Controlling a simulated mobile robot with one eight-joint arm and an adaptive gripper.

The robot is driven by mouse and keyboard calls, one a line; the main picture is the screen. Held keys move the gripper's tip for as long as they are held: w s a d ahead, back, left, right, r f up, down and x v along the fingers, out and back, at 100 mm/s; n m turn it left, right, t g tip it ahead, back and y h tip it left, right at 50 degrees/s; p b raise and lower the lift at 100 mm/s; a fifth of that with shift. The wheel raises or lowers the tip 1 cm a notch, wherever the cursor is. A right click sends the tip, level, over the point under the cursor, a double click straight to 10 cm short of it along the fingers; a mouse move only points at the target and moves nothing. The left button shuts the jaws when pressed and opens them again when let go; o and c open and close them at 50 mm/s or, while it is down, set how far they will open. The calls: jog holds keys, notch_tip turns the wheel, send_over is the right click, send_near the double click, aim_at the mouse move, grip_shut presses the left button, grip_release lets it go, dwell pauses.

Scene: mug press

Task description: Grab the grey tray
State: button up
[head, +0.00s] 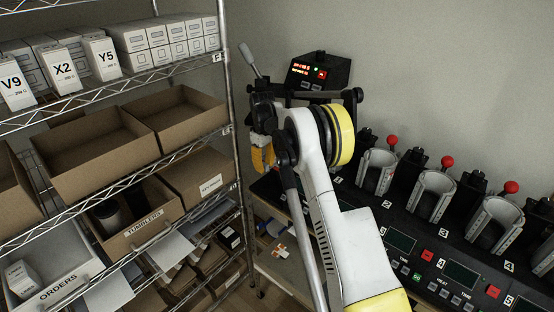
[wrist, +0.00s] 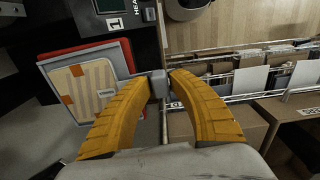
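In the wrist view a flat grey tray (wrist: 119,57) lies at the left, over a red one. It carries a tan board with orange patches. In the head view, light surfaces with orange marks show low between the shelving and the press bench; I cannot tell whether they are the same tray. My gripper (head: 262,158) is above that gap, beside the shelving. In the wrist view my gripper's yellow fingers (wrist: 158,75) arch towards each other, with the tray to their left. A small grey block shows between the tips; I cannot tell whether they touch it.
Wire shelving (head: 228,100) with boxes and cartons stands at the left. An ORDERS bin (head: 62,282) is at its lower left. A black press bench (head: 400,222) with several mug presses and red knobs fills the right. A control box (head: 320,70) stands behind my gripper.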

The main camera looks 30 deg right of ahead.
grip_shut()
